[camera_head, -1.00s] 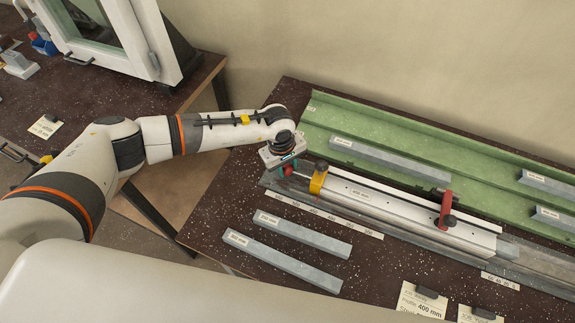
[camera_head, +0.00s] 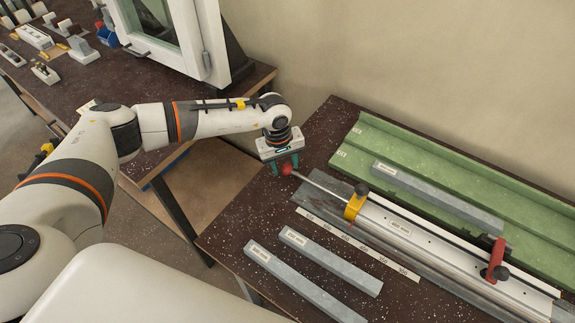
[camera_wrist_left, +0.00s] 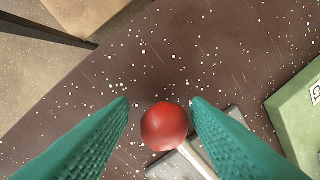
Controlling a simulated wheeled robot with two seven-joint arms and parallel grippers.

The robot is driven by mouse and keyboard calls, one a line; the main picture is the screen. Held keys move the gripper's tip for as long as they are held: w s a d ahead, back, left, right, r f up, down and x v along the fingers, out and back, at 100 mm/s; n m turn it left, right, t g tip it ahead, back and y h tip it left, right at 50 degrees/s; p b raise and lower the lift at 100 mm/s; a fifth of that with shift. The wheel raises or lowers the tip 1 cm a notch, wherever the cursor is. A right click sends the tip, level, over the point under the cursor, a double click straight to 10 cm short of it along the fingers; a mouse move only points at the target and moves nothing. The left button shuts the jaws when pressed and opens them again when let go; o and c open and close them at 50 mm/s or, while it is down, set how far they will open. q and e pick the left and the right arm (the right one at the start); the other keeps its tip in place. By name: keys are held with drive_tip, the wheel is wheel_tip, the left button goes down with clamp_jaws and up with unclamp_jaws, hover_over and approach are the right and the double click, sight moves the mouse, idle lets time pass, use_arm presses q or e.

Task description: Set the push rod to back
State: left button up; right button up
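The push rod is a thin metal rod (camera_head: 322,186) with a red ball knob (camera_head: 286,169) at its far left end. It sticks out well to the left of the yellow clamp (camera_head: 355,203) on the grey bench fixture. My left gripper (camera_head: 284,164) is at the knob, its teal fingers on either side. In the left wrist view the red knob (camera_wrist_left: 165,127) lies between the open fingertips (camera_wrist_left: 160,102), nearer the right finger, with a gap on the left. The rod runs from it to the lower right. My right gripper is not in view.
A red lever (camera_head: 496,260) stands on the fixture at right. A green tray (camera_head: 357,160) with a grey profile (camera_head: 435,187) lies behind. Two loose profiles (camera_head: 330,262) and a scale strip (camera_head: 358,243) lie in front. A window frame (camera_head: 180,40) stands on the other bench.

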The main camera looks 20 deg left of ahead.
use_arm(q)
drive_tip(key=shift+o, duration=0.4)
drive_tip(key=shift+r, duration=0.25)
wheel_tip(320, 180, up, 11)
drive_tip(key=s+a+b, duration=0.1)
drive_tip(key=b, duration=0.2)
drive_tip(key=shift+r, duration=0.15)
drive_tip(key=shift+s+a, duration=0.1)
drive_tip(key=shift+s, duration=0.05)
